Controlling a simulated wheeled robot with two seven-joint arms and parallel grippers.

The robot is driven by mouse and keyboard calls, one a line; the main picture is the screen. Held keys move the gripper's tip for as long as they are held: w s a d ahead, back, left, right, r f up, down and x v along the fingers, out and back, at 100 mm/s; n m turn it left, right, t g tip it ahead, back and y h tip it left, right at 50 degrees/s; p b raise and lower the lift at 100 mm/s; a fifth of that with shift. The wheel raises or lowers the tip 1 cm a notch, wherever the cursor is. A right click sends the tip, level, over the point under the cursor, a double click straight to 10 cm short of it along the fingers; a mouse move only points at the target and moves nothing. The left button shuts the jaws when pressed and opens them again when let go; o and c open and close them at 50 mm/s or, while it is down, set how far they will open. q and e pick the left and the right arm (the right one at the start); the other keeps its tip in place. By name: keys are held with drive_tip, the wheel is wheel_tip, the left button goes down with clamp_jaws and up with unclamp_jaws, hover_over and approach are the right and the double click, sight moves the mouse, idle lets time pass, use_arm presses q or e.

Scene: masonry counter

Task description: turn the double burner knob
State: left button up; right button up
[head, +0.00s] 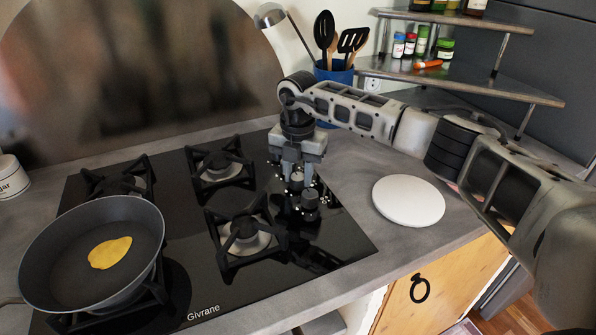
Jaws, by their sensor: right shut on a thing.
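The black glass hob (185,250) has a column of knobs along its right side. My right gripper (298,178) points down over this side, with its fingers closed around one knob (297,184). The fingers hide much of that knob. A dark round knob (310,202) stands just in front of the fingers. I cannot read the markings, so I cannot tell which of these is the double burner knob. My left gripper is not in view.
A pan (50,250) with a yellow egg (110,252) sits on the front left burner. A white round plate (408,201) lies right of the hob. A blue utensil pot (335,74) and a corner shelf (460,75) stand behind my right arm.

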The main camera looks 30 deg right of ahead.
sight(298, 176)
idle(0.4)
drive_tip(key=o, duration=1)
drive_tip(key=shift+r, duration=0.1)
wheel_tip(298, 176, up, 16)
drive_tip(key=shift+f+b, duration=0.1)
drive_tip(key=shift+b, duration=1)
